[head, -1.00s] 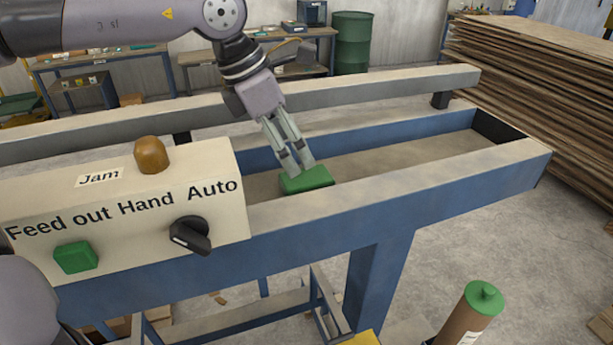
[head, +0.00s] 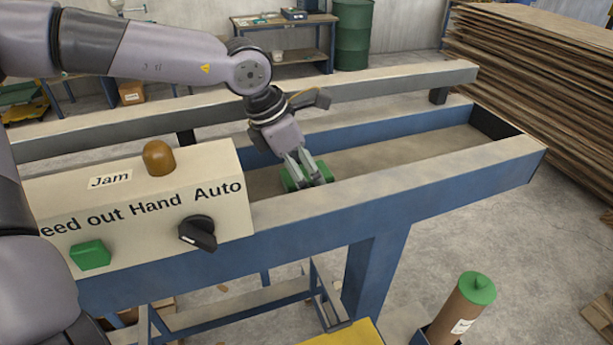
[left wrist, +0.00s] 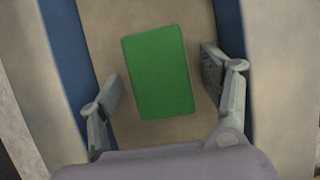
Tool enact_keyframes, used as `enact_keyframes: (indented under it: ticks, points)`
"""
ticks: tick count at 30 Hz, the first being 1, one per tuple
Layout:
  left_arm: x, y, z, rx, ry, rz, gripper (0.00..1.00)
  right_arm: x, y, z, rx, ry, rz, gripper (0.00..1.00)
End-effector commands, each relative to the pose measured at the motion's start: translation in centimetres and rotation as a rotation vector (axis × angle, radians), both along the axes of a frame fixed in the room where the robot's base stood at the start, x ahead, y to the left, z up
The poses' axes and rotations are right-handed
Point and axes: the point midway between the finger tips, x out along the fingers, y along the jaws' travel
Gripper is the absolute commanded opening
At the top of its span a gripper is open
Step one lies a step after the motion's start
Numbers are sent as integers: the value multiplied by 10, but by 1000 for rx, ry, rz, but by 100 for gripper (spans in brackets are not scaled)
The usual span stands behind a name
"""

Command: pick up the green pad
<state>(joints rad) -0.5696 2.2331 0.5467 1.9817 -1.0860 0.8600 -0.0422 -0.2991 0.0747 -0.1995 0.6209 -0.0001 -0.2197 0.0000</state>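The green pad (head: 290,180) lies in the trough of the blue and beige bench, just right of the control box. In the left wrist view the green pad (left wrist: 158,73) is a slightly turned rectangle between the fingers, with a gap on each side. My left gripper (head: 312,180) is open and reaches down over the pad; it also shows in the left wrist view (left wrist: 158,90). The fingers hide part of the pad in the head view. My right gripper is not in view.
The control box (head: 130,225) with an orange knob, black switch and green button stands left of the pad. Blue trough walls and the beige front rail (head: 400,190) flank the pad. The trough (head: 400,150) to the right is clear. A green-capped cylinder (head: 465,310) stands below right.

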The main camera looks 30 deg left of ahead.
Motion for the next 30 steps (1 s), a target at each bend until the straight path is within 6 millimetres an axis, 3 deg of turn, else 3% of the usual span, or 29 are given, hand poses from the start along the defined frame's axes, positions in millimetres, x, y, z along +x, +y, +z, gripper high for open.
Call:
enact_keyframes:
  ticks: [19, 30]
  points:
    - [0, 0, 1, 0, 0, 1, 26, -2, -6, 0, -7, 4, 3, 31]
    - [1, 0, 5, 0, -2, 2, 25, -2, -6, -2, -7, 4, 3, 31]
